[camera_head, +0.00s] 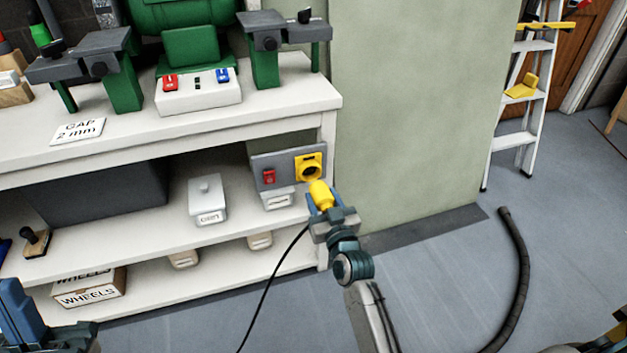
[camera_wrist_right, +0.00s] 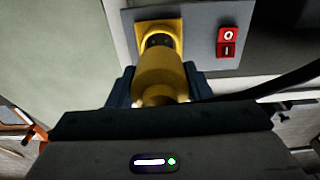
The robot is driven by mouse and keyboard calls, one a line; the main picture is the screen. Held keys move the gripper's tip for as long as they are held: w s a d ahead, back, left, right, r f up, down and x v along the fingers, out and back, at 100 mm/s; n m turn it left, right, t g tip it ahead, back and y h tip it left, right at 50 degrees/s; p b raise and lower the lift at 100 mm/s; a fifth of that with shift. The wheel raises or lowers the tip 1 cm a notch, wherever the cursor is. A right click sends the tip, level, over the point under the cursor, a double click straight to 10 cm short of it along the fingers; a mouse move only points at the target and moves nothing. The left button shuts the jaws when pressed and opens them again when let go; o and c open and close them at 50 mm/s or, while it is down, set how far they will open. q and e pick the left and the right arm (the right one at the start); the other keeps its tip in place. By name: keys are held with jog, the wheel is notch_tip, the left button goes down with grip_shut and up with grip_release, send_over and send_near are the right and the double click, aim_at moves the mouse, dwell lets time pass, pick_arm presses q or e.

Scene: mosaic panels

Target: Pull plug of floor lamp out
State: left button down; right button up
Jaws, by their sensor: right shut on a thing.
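My right gripper (camera_head: 322,200) is shut around the yellow plug (camera_head: 320,194), which also shows between the fingers in the right wrist view (camera_wrist_right: 160,78). The yellow socket (camera_head: 309,167) sits on a grey panel at the right end of the bench's shelf. Its dark opening is visible, and the plug is in front of it, apart from it and in line with it in the right wrist view (camera_wrist_right: 157,36). A black cable (camera_head: 268,285) runs from near the plug down to the floor. My left gripper (camera_head: 35,325) is partly in view at the lower left; its jaws are unclear. No floor lamp shows.
A red switch (camera_head: 268,177) is beside the socket on the grey panel (camera_head: 285,160). A white lidded box (camera_head: 207,200) stands on the shelf. A thick dark hose (camera_head: 520,260) lies on the floor at right. A stepladder (camera_head: 528,105) stands farther back. Floor between is clear.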

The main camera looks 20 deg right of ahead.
jog(key=shift+s, duration=0.1)
jog(key=shift+s+f+b, duration=0.15)
jog(key=shift+s+b, duration=0.5)
jog(key=shift+s, duration=1.45)
